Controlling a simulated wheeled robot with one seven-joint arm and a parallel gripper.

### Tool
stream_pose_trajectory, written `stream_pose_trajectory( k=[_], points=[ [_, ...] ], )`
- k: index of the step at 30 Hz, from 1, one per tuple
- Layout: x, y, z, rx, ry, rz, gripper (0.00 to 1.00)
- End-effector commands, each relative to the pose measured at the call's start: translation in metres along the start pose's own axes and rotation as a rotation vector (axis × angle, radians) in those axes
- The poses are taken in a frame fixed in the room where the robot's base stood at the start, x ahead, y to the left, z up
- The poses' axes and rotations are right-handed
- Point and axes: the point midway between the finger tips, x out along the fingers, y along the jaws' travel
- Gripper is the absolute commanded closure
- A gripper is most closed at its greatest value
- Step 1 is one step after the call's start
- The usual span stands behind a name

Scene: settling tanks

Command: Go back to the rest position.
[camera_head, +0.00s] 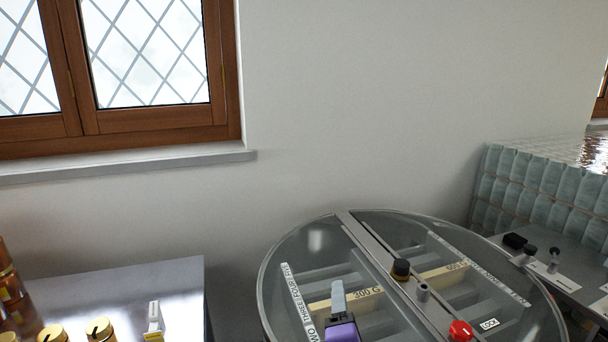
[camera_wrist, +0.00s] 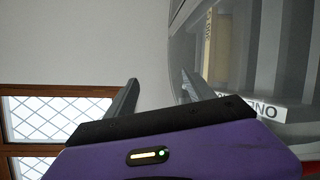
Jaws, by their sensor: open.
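My gripper (camera_wrist: 159,80) is open and empty in the wrist view, with its two dark fingers spread apart and nothing between them. Its purple body fills the bottom of that view. In the head view my gripper (camera_head: 338,288) shows low in the middle, its grey finger and purple body in front of the round tank. The round tank (camera_head: 268,265) has a clear cover, grey slats and labelled strips. It also shows in the wrist view (camera_wrist: 185,45), at the upper right beside the fingers. I cannot tell the exact gap between gripper and tank.
The tank's top carries a black knob (camera_head: 401,268) and a red knob (camera_head: 460,330). A metal table (camera_head: 175,278) with several gold-coloured jars (camera_head: 101,330) stands at lower left. A tiled basin (camera_head: 540,180) is at right. A window (camera_head: 150,60) and bare wall (camera_head: 370,100) lie behind.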

Motion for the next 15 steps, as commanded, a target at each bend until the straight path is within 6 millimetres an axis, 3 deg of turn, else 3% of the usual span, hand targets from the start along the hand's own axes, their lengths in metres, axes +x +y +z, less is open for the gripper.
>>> stream_pose_trajectory(
  k=[1,7,15],
  points=[
    [-0.015,-0.015,-0.001,0.119,0.035,0.022,0.38],
    [-0.078,-0.051,-0.001,0.615,0.174,0.082,0.38],
    [-0.174,-0.091,0.022,1.166,0.285,0.065,0.38]
  ],
)
